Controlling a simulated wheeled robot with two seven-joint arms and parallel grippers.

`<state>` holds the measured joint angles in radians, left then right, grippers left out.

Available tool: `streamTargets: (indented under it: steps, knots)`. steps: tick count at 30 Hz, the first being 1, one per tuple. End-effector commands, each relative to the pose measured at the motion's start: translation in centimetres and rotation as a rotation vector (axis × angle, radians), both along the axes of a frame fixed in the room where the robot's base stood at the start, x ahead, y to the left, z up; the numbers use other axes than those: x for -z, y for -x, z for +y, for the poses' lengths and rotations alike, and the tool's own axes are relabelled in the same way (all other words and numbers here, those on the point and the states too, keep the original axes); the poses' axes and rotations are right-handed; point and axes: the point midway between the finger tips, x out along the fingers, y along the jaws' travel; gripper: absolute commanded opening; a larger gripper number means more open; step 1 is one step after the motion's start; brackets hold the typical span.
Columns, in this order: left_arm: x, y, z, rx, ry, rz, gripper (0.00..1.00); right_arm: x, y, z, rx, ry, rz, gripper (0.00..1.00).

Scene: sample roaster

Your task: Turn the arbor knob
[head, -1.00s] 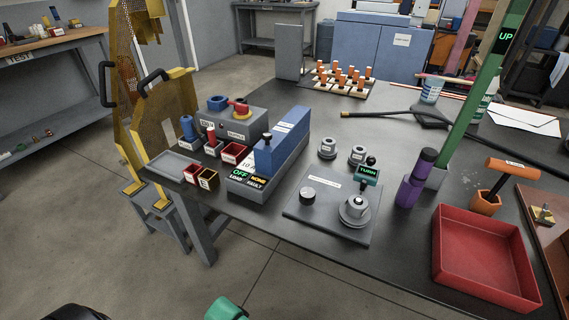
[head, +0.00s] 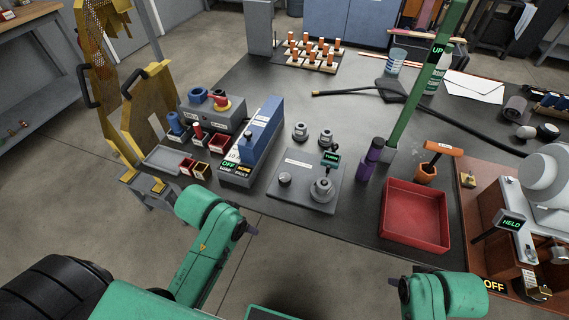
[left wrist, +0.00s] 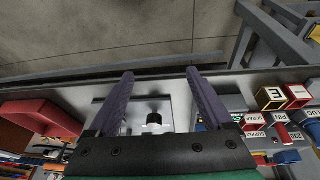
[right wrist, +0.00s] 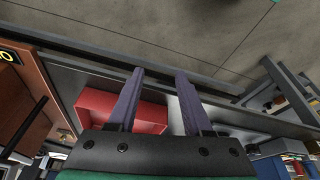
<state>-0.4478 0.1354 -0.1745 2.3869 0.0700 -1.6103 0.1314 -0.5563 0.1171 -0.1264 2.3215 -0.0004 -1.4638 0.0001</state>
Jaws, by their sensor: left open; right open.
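A grey plate (head: 298,202) with a small white label lies near the front edge of the dark table. It carries a dark round knob (head: 284,180) on its left and a stepped round grey fitting (head: 322,192) on its right, with a small TURN sign (head: 331,160) behind. I cannot tell which one is the arbor knob. In the left wrist view a black-topped knob (left wrist: 154,120) shows between the fingers, apart from them. My left gripper (head: 251,228) is open and empty, in front of the table edge. My right gripper (right wrist: 158,98) is open and empty before the red tray (right wrist: 150,110).
A blue and grey box (head: 258,135) with an OFF display stands left of the plate. Purple cylinders (head: 370,158), a green post (head: 425,80) and the red tray (head: 414,240) stand to the right. A brown machine base with a HELD sign (head: 511,223) is at the far right.

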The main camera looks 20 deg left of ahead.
Motion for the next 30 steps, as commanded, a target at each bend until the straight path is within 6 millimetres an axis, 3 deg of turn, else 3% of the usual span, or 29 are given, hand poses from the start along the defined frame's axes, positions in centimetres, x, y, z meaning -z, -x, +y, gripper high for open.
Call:
streamTargets:
  steps: [8,14,17,21,25,27,30]
  knots:
    - [0.4,-5.3,-5.2,-0.102,0.136,0.073,0.84,9.4,0.2,0.1,-0.007,0.002,0.047,0.50]
    - [-0.7,-9.8,-8.5,-0.223,0.186,0.167,0.84,17.7,2.5,-0.1,-0.014,0.005,0.086,0.50]
    - [-2.3,-12.9,-9.5,-0.343,0.178,0.229,0.84,23.2,5.5,-0.6,-0.019,0.010,0.120,0.50]
    - [-6.4,-17.6,-8.7,-0.626,0.114,0.300,0.84,30.2,12.5,-1.7,-0.030,0.016,0.167,0.50]
    - [-10.1,-20.2,-6.8,-0.868,0.069,0.318,0.84,33.1,17.8,-2.8,-0.038,0.021,0.192,0.50]
    - [-11.1,-20.7,-6.2,-0.939,0.061,0.320,0.84,33.6,19.3,-3.0,-0.040,0.022,0.198,0.50]
    - [-11.0,-20.9,-5.9,-0.969,0.056,0.324,0.84,33.8,19.9,-3.2,-0.041,0.022,0.199,0.50]
